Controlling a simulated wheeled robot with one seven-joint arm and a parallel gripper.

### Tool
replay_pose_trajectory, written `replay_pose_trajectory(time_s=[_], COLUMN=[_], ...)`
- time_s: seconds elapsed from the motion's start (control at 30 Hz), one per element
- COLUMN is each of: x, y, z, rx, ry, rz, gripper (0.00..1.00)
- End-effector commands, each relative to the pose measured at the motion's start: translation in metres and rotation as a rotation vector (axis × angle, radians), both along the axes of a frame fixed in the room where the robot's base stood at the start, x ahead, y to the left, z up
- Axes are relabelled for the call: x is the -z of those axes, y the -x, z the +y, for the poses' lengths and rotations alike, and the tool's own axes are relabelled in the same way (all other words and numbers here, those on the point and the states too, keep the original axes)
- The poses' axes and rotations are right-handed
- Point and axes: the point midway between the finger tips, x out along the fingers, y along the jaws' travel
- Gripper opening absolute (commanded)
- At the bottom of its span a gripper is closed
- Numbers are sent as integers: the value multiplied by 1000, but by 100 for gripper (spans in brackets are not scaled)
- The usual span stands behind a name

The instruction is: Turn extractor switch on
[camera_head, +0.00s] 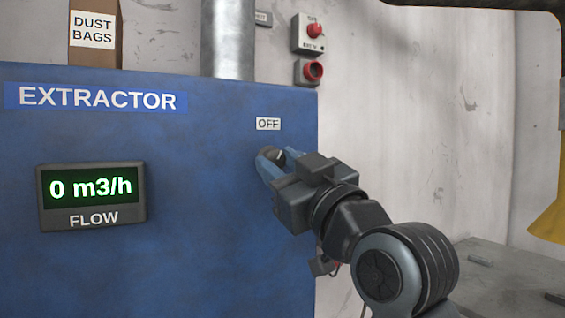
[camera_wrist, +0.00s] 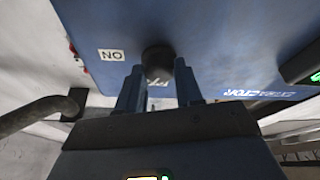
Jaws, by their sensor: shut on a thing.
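The extractor switch is a dark round knob (camera_head: 270,152) on the right part of the blue extractor panel (camera_head: 200,205). An OFF label (camera_head: 268,124) sits above it. In the wrist view the knob (camera_wrist: 158,62) shows between my two fingers, with an ON label (camera_wrist: 111,54), upside down, on one side of it. My gripper (camera_head: 275,157) has its blue fingers on either side of the knob and is shut on it. The fingers partly hide the knob in the head view, so its pointer position cannot be told.
The flow display (camera_head: 91,196) at the left reads 0 m3/h. A grey pipe (camera_head: 228,40) rises behind the panel. Red wall switches (camera_head: 314,32) are above and right of it. A grey surface (camera_head: 500,285) with small items lies at the lower right.

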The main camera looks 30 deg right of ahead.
Motion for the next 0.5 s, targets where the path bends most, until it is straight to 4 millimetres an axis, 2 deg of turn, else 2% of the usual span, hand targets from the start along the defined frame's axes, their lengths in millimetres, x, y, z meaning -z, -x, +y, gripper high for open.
replay_pose_trajectory(time_s=[0.5], x=[2], y=[0], z=[4], rx=[0], ry=[-489], rz=[3], gripper=[5])
